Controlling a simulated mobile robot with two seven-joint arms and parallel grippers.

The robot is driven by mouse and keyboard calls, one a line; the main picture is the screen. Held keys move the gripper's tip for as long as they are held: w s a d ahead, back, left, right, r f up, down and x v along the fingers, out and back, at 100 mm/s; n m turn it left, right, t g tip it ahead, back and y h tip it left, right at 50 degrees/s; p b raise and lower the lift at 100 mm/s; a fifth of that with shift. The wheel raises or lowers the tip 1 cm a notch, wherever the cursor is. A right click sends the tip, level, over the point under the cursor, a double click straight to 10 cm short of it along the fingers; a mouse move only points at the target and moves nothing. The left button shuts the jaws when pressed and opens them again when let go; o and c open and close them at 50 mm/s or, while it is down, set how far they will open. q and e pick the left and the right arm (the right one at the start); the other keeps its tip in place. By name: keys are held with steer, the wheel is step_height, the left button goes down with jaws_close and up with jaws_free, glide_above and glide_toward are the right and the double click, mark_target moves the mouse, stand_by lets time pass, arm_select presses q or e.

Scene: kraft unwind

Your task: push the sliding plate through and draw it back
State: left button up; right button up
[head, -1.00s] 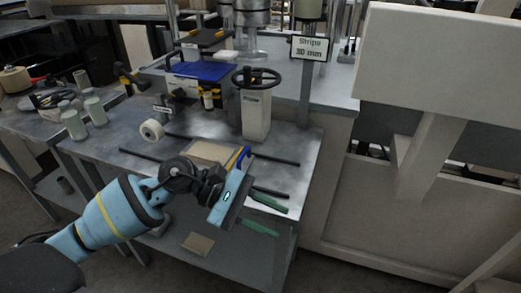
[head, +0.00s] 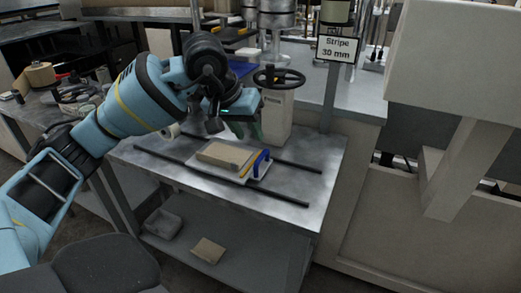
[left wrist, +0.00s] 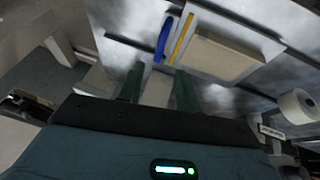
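The sliding plate (head: 257,176) is a pale flat plate with a tan block (head: 224,154) on it, a yellow stripe and an upright blue handle (head: 261,163) at its right end. It lies on the metal table between two dark rails. The handle also shows in the left wrist view (left wrist: 163,39). My left gripper (head: 256,130) is above the table behind the plate, near the handwheel post. Its green fingers (left wrist: 160,88) are apart and clear of the handle, with a pale surface visible between them. My right gripper is out of view.
The white post with the dark handwheel (head: 279,77) stands close behind my left gripper. A white tape roll (left wrist: 297,105) is on the other side of the plate. A "Stripe 30 mm" sign (head: 337,49) stands behind. The table's right end (head: 325,190) is clear.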

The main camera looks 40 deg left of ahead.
mark_target(261, 155)
arm_select(q)
steer(key=x, duration=0.7)
steer(key=shift+f, duration=0.25)
jaws_close()
